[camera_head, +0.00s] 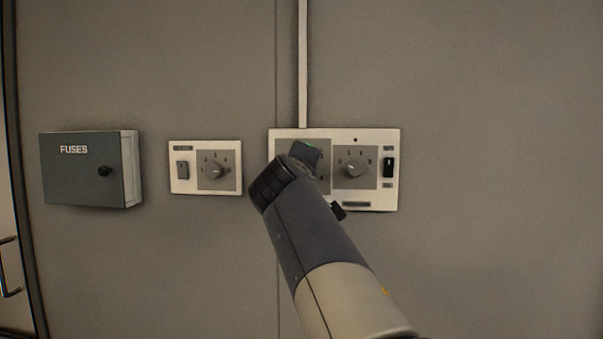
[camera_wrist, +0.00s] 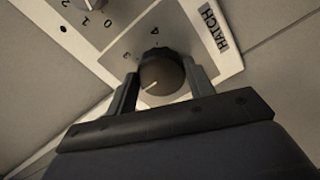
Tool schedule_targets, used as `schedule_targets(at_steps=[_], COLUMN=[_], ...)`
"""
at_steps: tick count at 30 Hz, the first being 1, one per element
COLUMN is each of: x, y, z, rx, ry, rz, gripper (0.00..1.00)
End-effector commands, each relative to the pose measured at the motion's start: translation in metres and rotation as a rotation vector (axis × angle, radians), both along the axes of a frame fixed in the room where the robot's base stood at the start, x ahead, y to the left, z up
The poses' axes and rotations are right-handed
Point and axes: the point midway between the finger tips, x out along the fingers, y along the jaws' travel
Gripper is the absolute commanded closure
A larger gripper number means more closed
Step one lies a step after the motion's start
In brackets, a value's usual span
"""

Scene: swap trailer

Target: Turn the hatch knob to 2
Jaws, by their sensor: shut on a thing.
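The hatch knob (camera_wrist: 165,72) is a round dark knob beside the HATCH label (camera_wrist: 208,27) in the wrist view. My gripper (camera_wrist: 162,82) is shut on it, one finger on each side. A white pointer line on the knob points to the lower left of that view. The marks 3 and 4 show above the knob; the finger on the left covers the dial where the line points, so I cannot read that number. In the head view my gripper (camera_head: 303,155) is at the left dial of the wide white panel (camera_head: 375,204) and hides that knob.
A second knob (camera_head: 355,169) and a black switch (camera_head: 388,167) sit on the same panel, to the right. A smaller panel (camera_head: 205,145) with a switch and dial is to the left, then a grey FUSES box (camera_head: 80,180) that juts out. The wall at right is clear.

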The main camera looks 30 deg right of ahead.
Motion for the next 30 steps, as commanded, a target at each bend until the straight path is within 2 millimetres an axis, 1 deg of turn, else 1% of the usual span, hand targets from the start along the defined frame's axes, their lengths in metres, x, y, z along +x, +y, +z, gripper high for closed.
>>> schedule_targets(at_steps=[8,9,16,25,28,30], x=[0.000,0.000,0.000,-0.003,-0.011,-0.021], y=[0.000,0.000,0.000,0.002,0.008,0.015], z=[-0.001,-0.001,-0.001,0.000,-0.001,-0.001], rx=[0.001,0.001,-0.001,-0.001,-0.001,-0.002], ry=[0.003,0.003,0.002,0.001,0.000,-0.001], rz=[-0.001,-0.001,-0.001,0.000,0.002,0.002], gripper=[0.72,0.46,0.28,0.28,0.28,0.28])
